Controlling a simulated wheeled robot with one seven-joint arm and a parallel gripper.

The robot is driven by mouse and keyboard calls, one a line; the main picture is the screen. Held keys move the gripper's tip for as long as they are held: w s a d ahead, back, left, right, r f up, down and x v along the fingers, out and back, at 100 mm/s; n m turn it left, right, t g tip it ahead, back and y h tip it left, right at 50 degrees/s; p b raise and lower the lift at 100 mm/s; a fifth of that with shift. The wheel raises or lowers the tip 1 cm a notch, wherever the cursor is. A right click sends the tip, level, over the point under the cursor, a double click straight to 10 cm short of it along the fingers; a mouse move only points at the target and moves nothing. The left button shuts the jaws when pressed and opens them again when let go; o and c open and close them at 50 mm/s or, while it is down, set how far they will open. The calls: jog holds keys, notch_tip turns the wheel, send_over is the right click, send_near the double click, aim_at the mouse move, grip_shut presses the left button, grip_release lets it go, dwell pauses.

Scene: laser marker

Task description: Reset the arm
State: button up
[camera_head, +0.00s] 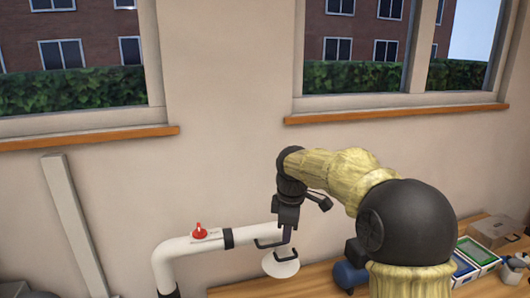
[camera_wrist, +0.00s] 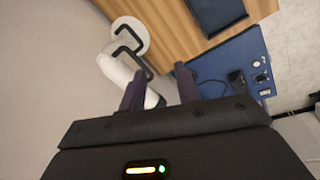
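My gripper (camera_head: 286,234) points down beside the right end of a white pipe (camera_head: 187,245) in the head view, above a white round piece with a black handle (camera_head: 281,266). In the wrist view my gripper (camera_wrist: 160,84) has its two dark fingers apart, with nothing held between them. The white pipe (camera_wrist: 114,70) passes behind the left finger in that view. The round piece (camera_wrist: 131,36) shows beyond it. In the head view my arm is stretched out and bent down at the wrist. The fingertips are small there, and whether they touch the pipe is unclear.
The pipe carries a red knob (camera_head: 199,231) and a black band. A blue surface (camera_wrist: 228,62) holds small dark items.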

jog(key=s+d+f+m+b, duration=0.1)
jog(key=s+d+f+m, duration=0.3)
jog(key=s+f+m, duration=0.4)
jog(key=s+d+f+m+b, duration=0.1)
jog(key=s+d+f+m, duration=0.4)
jog(key=s, duration=1)
notch_tip(320, 180, down, 3)
jog(key=m, duration=0.3)
jog(key=shift+s+r, duration=0.15)
jog(key=shift+s, duration=0.25)
jog(key=shift+w+d, duration=0.1)
jog(key=shift+d, duration=0.05)
